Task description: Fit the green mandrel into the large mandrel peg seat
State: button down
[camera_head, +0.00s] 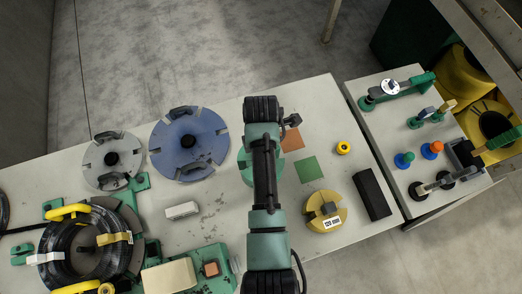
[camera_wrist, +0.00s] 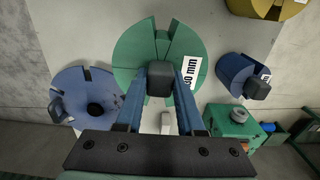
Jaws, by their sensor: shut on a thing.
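The green mandrel (camera_wrist: 135,48) is a round slotted block with a white millimetre label. It fills the upper middle of the wrist view, and my gripper (camera_wrist: 160,82) is shut on its dark grip piece. In the head view only a green edge (camera_head: 245,168) shows beside my arm, which hides the rest. I cannot tell whether the mandrel touches the table. A blue slotted disc (camera_head: 175,140) with a dark central hub lies to its left; it also shows in the wrist view (camera_wrist: 72,82). I cannot tell which thing is the large mandrel peg seat.
A grey disc (camera_head: 97,150) and hose coil (camera_head: 66,265) are at left. A yellow mandrel (camera_head: 313,203) and black block (camera_head: 372,194) are at right. The wrist view shows a small blue mandrel (camera_wrist: 230,72) and green box (camera_wrist: 228,123). A flat green square (camera_head: 309,169) is bare.

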jog(key=shift+f, duration=0.25)
jog(key=shift+f+b, duration=2.2)
jog(key=shift+f, duration=0.9)
dwell(0.3)
jog(key=c, duration=0.6)
grip_release()
jog(key=o, duration=0.4)
jog(key=shift+f, duration=0.1)
jog(key=shift+r+p, duration=0.3)
jog(key=shift+r+p, duration=1.85)
jog(key=shift+r, duration=0.15)
